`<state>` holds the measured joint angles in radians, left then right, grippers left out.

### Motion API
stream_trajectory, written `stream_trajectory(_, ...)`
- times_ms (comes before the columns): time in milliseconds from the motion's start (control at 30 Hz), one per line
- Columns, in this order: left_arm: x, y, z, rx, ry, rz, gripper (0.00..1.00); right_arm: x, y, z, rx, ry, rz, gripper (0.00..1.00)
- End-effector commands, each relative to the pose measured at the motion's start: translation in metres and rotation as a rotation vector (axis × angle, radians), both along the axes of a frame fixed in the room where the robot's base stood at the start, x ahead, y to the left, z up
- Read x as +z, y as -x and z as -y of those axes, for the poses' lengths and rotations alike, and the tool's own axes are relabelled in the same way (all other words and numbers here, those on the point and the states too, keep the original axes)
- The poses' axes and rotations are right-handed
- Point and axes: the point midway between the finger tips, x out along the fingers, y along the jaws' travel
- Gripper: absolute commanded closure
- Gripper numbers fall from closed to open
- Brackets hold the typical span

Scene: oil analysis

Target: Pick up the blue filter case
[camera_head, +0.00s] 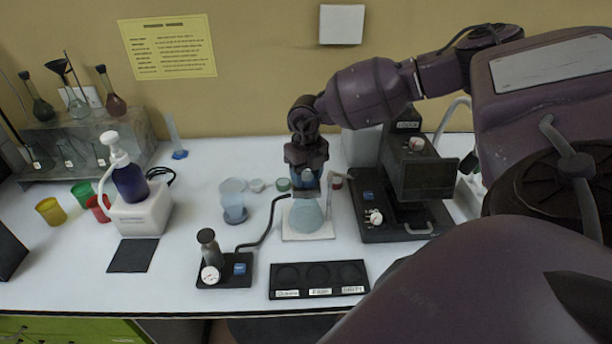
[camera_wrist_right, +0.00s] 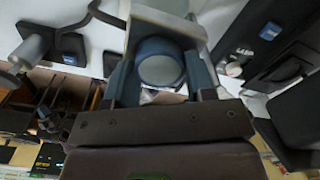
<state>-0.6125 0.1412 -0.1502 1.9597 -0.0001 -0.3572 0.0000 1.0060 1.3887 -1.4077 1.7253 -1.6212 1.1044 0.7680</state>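The blue filter case (camera_wrist_right: 160,66) is a small round piece with a blue rim and a pale grey top, between the fingers of my right gripper in the right wrist view. My right gripper (camera_wrist_right: 162,75) points down with its fingers apart on either side of the case; no firm grip on it is visible. In the head view my right gripper (camera_head: 306,184) is low over the bench, just behind a pale blue conical flask (camera_head: 306,218), and hides most of the case. My left gripper is not in view.
A green case (camera_head: 283,184) and a white case (camera_head: 257,185) lie left of my right gripper, a red case (camera_head: 336,182) right of it. A black instrument (camera_head: 400,225) stands close on the right. A black three-slot tray (camera_head: 318,280) lies in front.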

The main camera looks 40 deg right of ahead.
Motion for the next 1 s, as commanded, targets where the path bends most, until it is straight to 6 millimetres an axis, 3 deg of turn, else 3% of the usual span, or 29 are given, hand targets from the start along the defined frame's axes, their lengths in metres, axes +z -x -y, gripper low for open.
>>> stream_trajectory(100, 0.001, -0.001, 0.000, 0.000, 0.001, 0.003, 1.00, 0.000, 0.000, 0.000, 0.000, 0.000, 0.000, 0.73)
stream_trajectory(467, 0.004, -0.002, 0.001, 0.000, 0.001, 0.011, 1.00, 0.009, -0.001, 0.000, -0.001, -0.001, 0.002, 0.74)
stream_trajectory(667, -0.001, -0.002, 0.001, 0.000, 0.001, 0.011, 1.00, 0.043, -0.001, 0.001, -0.001, 0.000, 0.005, 0.74)
stream_trajectory(1000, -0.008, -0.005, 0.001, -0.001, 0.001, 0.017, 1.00, 0.131, -0.001, 0.000, 0.001, 0.000, 0.005, 0.74)
